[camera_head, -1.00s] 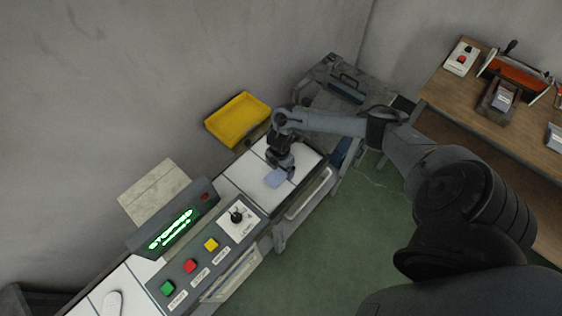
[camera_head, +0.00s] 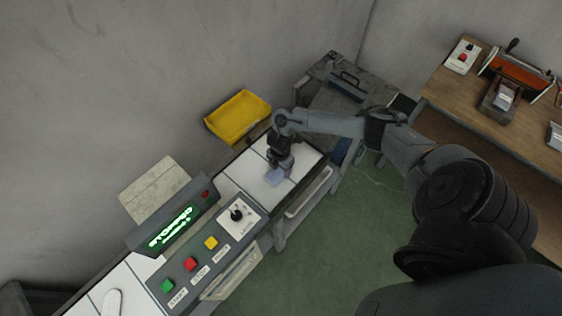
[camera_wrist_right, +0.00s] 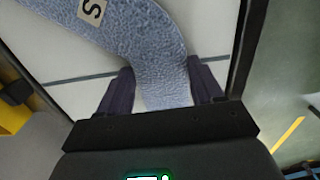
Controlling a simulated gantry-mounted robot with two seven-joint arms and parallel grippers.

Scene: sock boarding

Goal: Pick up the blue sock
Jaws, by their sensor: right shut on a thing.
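The blue sock (camera_head: 275,177) is small in the head view, on the white top of the machine under my right gripper (camera_head: 281,168). In the right wrist view the sock (camera_wrist_right: 150,45) is light blue and speckled, with a tag (camera_wrist_right: 92,10) bearing an "S" at the top left. It runs down between the two dark fingers of my right gripper (camera_wrist_right: 161,88), which is shut on it. I cannot tell whether the sock is lifted clear of the white surface (camera_wrist_right: 60,50). My left gripper is not in view.
A yellow bin (camera_head: 238,117) stands behind the machine. A control panel (camera_head: 212,243) with green, red and yellow buttons and a lit display (camera_head: 171,228) is at lower left. A wooden bench (camera_head: 490,130) with devices is at right. Green floor (camera_head: 330,240) is clear.

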